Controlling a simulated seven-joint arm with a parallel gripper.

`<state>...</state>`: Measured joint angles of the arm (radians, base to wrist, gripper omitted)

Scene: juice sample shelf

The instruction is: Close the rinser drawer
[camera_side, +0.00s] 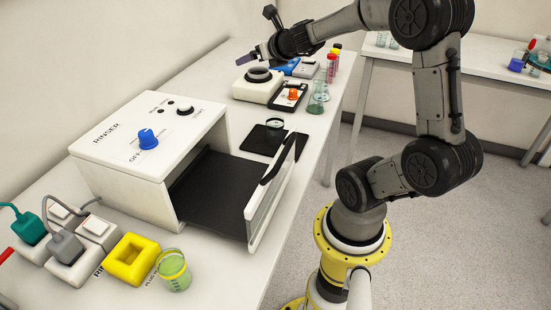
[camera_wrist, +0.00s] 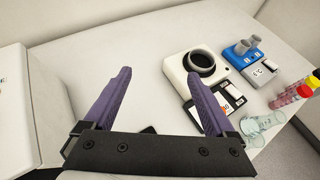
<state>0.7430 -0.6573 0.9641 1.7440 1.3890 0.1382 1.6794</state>
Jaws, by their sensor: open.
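The rinser (camera_side: 150,145) is a white box with a blue knob, standing on the white bench. Its drawer (camera_side: 215,190) is pulled out to the right, with a black tray floor and a pale, partly clear front panel (camera_side: 272,195) bearing a black handle (camera_side: 278,160). My gripper (camera_side: 252,57) is in the air near the far end of the bench, well away from the drawer. In the wrist view my gripper (camera_wrist: 163,100) has two purple fingers spread wide with nothing between them. A white edge at the left of the wrist view may be the rinser; the drawer is not clear there.
A white device with a round black top (camera_side: 258,82) stands behind the rinser. A dark pad (camera_side: 264,139) lies close behind the drawer. A beaker of green liquid (camera_side: 173,270), a yellow block (camera_side: 131,259) and plugged sockets (camera_side: 75,240) are in front. Glass and vials (camera_wrist: 262,124) stand near the bench edge.

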